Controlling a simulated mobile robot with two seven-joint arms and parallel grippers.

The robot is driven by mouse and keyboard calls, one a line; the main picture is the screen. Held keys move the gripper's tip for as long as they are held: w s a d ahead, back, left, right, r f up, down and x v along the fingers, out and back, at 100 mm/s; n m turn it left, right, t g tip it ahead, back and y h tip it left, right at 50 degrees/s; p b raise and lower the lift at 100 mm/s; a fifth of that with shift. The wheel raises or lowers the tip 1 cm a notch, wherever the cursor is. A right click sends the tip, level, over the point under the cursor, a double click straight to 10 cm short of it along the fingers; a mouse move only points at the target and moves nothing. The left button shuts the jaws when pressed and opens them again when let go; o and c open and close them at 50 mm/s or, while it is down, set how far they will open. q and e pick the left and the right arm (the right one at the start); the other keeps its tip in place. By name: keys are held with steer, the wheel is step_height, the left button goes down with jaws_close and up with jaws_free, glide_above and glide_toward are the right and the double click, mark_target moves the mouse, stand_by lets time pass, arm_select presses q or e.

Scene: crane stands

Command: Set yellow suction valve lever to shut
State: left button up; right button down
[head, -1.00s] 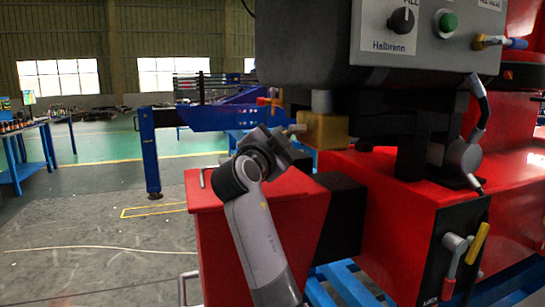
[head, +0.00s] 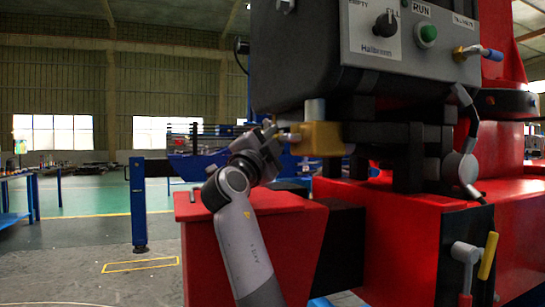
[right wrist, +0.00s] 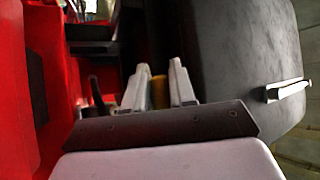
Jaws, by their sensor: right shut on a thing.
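A brass-coloured valve block (head: 322,138) sits under the left end of the dark tank, below a short grey pipe. My right gripper (head: 280,142) is at its left side, with my arm rising from below. In the right wrist view the two pale fingers (right wrist: 157,88) are close around a yellow piece (right wrist: 158,92), which I take for the suction valve lever. The gripper is shut on it. Most of the lever is hidden by the fingers, so its exact angle cannot be told. My left gripper is not in view.
The dark tank (head: 290,65) hangs just above the gripper. A red box (head: 285,240) stands below it. A control panel (head: 410,45) with a knob and blue lever is upper right. Another yellow handle (head: 488,255) is lower right. Open floor lies left.

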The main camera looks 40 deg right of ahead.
steer(key=shift+s+r, duration=0.1)
steer(key=shift+r, duration=0.2)
steer(key=c, duration=1)
jaws_free()
steer(key=shift+f, duration=0.1)
steer(key=shift+a+f+b, duration=0.25)
steer(key=shift+b, duration=0.1)
steer(key=b+v, duration=0.1)
steer(key=v, duration=0.5)
steer(key=shift+s+a, duration=0.15)
